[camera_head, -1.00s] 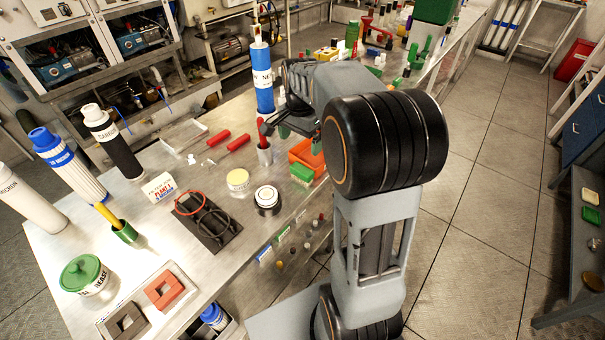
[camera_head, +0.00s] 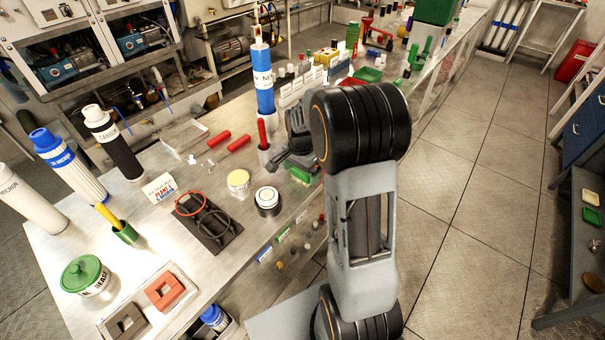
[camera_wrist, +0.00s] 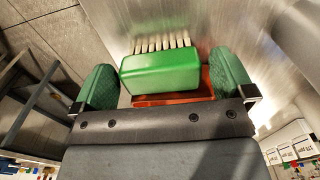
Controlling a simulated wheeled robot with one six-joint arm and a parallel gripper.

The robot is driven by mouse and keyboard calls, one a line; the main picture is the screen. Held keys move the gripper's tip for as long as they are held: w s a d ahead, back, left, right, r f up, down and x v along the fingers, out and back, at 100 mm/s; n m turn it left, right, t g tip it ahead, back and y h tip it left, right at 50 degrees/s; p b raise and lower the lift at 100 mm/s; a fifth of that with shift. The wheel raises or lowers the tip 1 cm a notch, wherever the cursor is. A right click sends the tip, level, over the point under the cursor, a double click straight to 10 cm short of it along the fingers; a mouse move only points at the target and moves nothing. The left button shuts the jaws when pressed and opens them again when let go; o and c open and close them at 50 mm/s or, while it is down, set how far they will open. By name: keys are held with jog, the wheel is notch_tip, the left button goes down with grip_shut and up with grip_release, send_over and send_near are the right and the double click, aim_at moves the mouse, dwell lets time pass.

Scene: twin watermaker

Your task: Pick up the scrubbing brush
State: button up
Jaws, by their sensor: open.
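The scrubbing brush (camera_wrist: 160,72) is a green block with a row of pale bristles, in the middle of the wrist view. It lies between the two green finger pads of my gripper (camera_wrist: 164,62), with gaps on both sides. My gripper is open and holds nothing. In the head view my gripper (camera_head: 290,160) is low over the bench's right edge, and only part of the green brush (camera_head: 301,175) shows beside it.
An orange-red tray (camera_wrist: 172,100) shows under and beside the brush. A holder with a red-handled tool (camera_head: 262,133) and a blue cylinder (camera_head: 263,82) stand close behind my gripper. A white-topped jar (camera_head: 267,197) stands nearer on the bench. The aisle floor (camera_head: 470,190) at right is clear.

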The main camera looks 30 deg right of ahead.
jog(key=shift+f, duration=0.4)
jog(key=c, duration=0.8)
jog(key=shift+r, duration=5.05)
